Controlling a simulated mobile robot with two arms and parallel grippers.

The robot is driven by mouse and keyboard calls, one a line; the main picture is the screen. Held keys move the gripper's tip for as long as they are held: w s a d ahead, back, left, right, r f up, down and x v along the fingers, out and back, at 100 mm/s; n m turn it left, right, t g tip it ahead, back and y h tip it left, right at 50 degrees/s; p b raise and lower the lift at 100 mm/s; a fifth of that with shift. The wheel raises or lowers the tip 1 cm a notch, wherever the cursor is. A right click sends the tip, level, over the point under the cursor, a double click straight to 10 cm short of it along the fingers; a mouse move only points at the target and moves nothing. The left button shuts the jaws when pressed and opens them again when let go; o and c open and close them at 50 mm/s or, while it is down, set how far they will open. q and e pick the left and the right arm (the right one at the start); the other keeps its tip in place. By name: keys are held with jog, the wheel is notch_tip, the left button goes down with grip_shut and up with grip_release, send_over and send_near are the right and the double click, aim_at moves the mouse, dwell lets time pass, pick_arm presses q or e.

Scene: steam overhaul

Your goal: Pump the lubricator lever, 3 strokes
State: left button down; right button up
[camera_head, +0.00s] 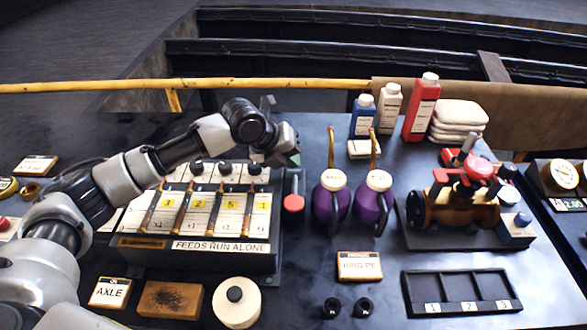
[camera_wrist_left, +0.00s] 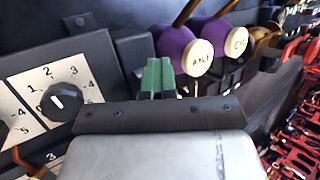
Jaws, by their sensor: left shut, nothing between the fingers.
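The lubricator (camera_head: 200,262) is a dark box with a sloped white front, numbered feeds and a "FEEDS RUN ALONE" label. Its lever ends in a red knob (camera_head: 293,203) on the box's right side. My left gripper (camera_head: 294,159) is above and behind the red knob, near the box's top right corner, and apart from the knob. In the left wrist view its green fingers (camera_wrist_left: 158,78) are together and empty, with a dialled panel (camera_wrist_left: 45,95) to the left. I cannot make out the red knob there. My right gripper is in neither view.
Two purple oil cans (camera_head: 330,200) stand just right of the lever. Further right are a brass valve (camera_head: 455,210) on a plate and an empty numbered tray (camera_head: 412,296). Bottles (camera_head: 421,105) and folded cloths (camera_head: 460,115) stand behind. A round tin (camera_head: 237,303) sits in front.

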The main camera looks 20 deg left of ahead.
pick_arm(q)
jog(key=r+p, duration=0.1)
jog(key=r, duration=0.1)
jog(key=w+r+p, duration=0.1)
jog(key=r+p, duration=0.1)
jog(key=shift+w+a, duration=0.15)
dwell(0.8)
